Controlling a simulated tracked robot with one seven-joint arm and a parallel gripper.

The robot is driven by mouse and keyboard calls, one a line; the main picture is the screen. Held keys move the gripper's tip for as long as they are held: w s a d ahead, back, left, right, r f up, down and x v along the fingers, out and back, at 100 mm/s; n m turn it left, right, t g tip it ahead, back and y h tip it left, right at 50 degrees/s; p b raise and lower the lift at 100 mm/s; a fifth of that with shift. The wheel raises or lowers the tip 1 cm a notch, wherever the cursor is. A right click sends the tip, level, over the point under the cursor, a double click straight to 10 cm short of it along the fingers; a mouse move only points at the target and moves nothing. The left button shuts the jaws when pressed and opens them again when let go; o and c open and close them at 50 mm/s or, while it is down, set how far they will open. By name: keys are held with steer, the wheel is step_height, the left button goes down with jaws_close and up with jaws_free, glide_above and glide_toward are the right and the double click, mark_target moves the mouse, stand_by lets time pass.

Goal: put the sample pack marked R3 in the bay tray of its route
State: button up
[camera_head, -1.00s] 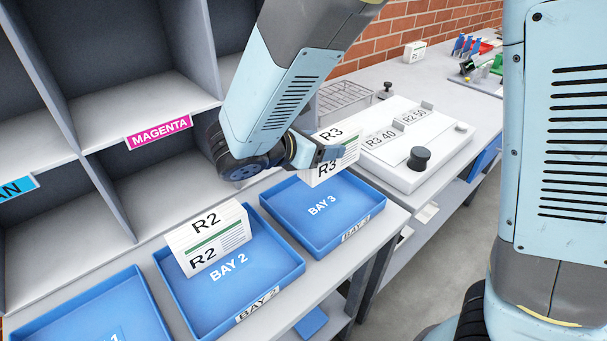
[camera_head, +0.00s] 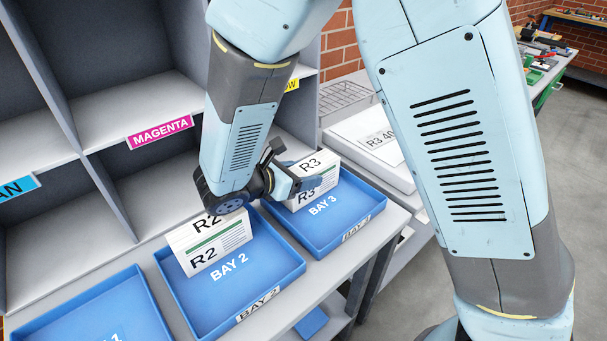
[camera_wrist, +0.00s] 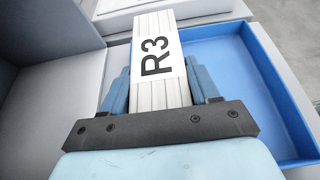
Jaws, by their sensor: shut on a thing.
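The white sample pack marked R3 (camera_head: 314,177) is between the fingers of my gripper (camera_head: 300,185), over the left part of the blue BAY 3 tray (camera_head: 360,212). My gripper is shut on it. In the wrist view the pack (camera_wrist: 157,60) stands between both fingers (camera_wrist: 160,90), with the blue tray (camera_wrist: 262,90) below and to the right. I cannot tell whether the pack touches the tray floor. The blue BAY 2 tray (camera_head: 275,272) is to the left and holds a white pack marked R2 (camera_head: 210,243).
Another blue tray (camera_head: 95,318) is at the lower left. Grey shelf compartments with a MAGENTA label (camera_head: 160,132) rise behind the trays. A white board with a label (camera_head: 375,140) and a wire rack (camera_head: 345,98) lie beyond BAY 3. Bare tray floor shows right of the R3 pack.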

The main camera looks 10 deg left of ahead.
steer(key=shift+f, duration=0.1)
steer(key=o, duration=1.5)
steer(key=shift+c, duration=0.2)
steer(key=v, duration=1.2)
steer(key=shift+r, duration=0.2)
steer(key=shift+s+d, duration=0.1)
